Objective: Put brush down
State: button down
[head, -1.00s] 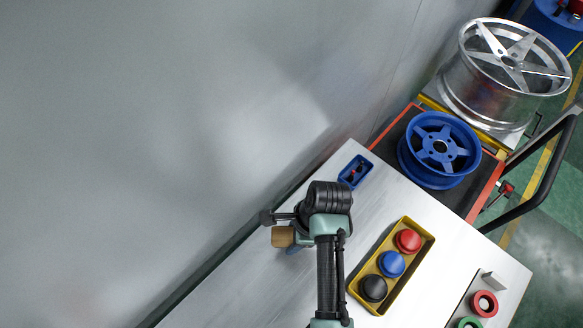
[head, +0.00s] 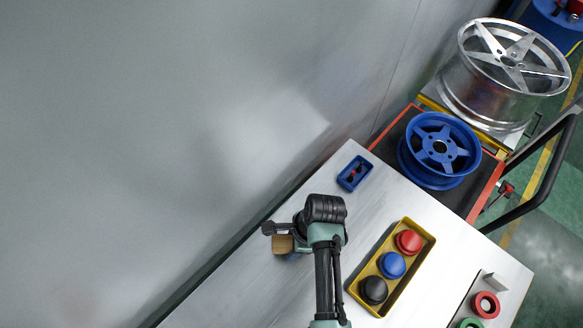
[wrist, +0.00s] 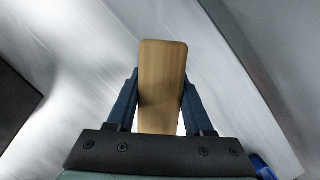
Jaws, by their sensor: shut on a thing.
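The brush shows as a tan wooden block in the head view (head: 283,244), at the left edge of the table (head: 391,202). It also shows in the wrist view (wrist: 162,85), upright in the picture between two dark blue fingers. My gripper (wrist: 160,100) is shut on the brush. Its fingers touch both long sides. In the head view my arm hides most of the gripper, and the brush's underside is hidden. I cannot tell whether the brush touches the table.
A small blue tray (head: 343,184) with dark and red parts sits at the far table edge. A yellow tray (head: 424,252) holds red, blue and black caps on the right. A grey wall stands along the left. Bare table lies between.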

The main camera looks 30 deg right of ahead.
jog(key=shift+c, duration=1.4)
grip_release()
jog(key=shift+r, duration=0.15)
jog(key=shift+r, duration=0.35)
jog(key=p+v, duration=0.1)
jog(key=v, duration=1.1)
jog(key=shift+r, duration=0.15)
